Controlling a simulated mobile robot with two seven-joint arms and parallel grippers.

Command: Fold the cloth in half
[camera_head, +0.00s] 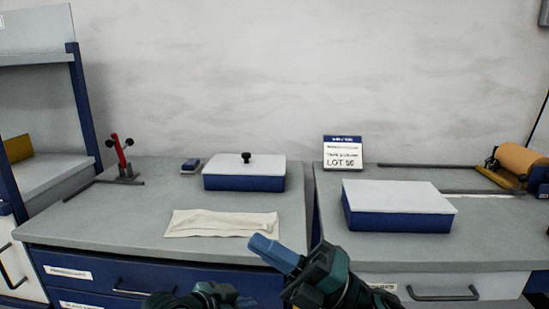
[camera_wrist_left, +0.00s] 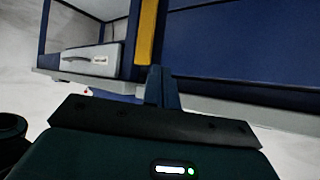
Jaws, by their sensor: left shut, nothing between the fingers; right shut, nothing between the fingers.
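The cream cloth (camera_head: 222,224) lies flat on the left grey worktop, near its front edge. It forms a wide, shallow strip with slight wrinkles; I cannot tell how many layers it has. My right gripper (camera_head: 264,245), with blue fingers, is shut and empty. Its tips show just below the cloth's right end in the head view, with no visible contact. My left gripper (camera_head: 243,301) is lower, in front of the drawers, partly cut off by the frame's bottom edge. In the left wrist view its fingers (camera_wrist_left: 160,86) are together with nothing between them.
A blue box with white lid and black knob (camera_head: 245,172) stands behind the cloth. A second white-topped blue box (camera_head: 397,206) is on the right worktop. Worktop left of the cloth is clear.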

